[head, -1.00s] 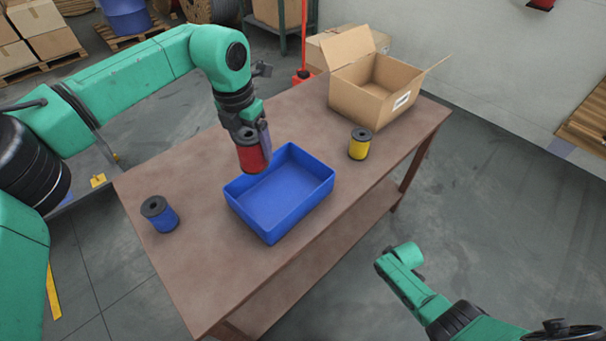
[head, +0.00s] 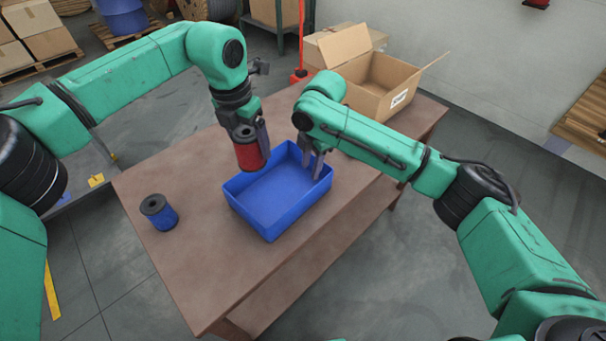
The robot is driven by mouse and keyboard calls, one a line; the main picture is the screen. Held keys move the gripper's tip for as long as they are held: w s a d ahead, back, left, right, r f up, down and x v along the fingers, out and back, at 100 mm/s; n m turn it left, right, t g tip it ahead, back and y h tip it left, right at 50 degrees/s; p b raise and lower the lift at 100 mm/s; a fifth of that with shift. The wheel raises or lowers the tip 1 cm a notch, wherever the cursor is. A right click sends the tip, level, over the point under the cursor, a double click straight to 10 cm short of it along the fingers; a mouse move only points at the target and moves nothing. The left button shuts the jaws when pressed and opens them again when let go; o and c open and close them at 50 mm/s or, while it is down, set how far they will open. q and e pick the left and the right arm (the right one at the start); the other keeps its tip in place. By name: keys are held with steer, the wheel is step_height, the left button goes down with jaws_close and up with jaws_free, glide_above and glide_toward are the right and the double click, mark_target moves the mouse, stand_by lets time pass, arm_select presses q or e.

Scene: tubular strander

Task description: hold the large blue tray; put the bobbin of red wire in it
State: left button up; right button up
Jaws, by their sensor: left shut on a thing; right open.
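The large blue tray (head: 268,222) stands empty on the brown table. My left gripper (head: 250,143) is shut on the bobbin of red wire (head: 251,156) and holds it upright by the tray's back left rim. The bobbin appears to be above the rim; its exact height is hard to judge. My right gripper (head: 313,162) is open, pointing down at the tray's right back wall. Its fingers overlap that wall in the picture; I cannot tell whether they touch it.
A bobbin of blue wire (head: 160,213) stands on the table (head: 195,265) at the left. An open cardboard box (head: 372,100) sits at the table's back right, partly behind my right arm. The table's front left is clear.

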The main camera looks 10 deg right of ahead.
steer(key=s+n, duration=0.1)
steer(key=s+a+n, duration=0.1)
steer(key=s+a+r, duration=0.1)
steer(key=s, duration=0.1)
steer(key=shift+a+r+n+g+h, duration=0.1)
steer(key=shift+a+n+g+h, duration=0.15)
steer(key=shift+n+g+h, duration=0.15)
steer(key=shift+s+f, duration=0.25)
steer(key=shift+f, duration=0.1)
step_height(320, 180, down, 11)
steer(key=shift+w+f, duration=0.15)
jaws_close()
arm_select(q)
steer(key=shift+d, duration=0.1)
stand_by(0.5)
glide_above(264, 206)
step_height(264, 206, down, 10)
steer(key=shift+r, duration=0.25)
stand_by(0.7)
stand_by(1.2)
steer(key=shift+f, duration=4.65)
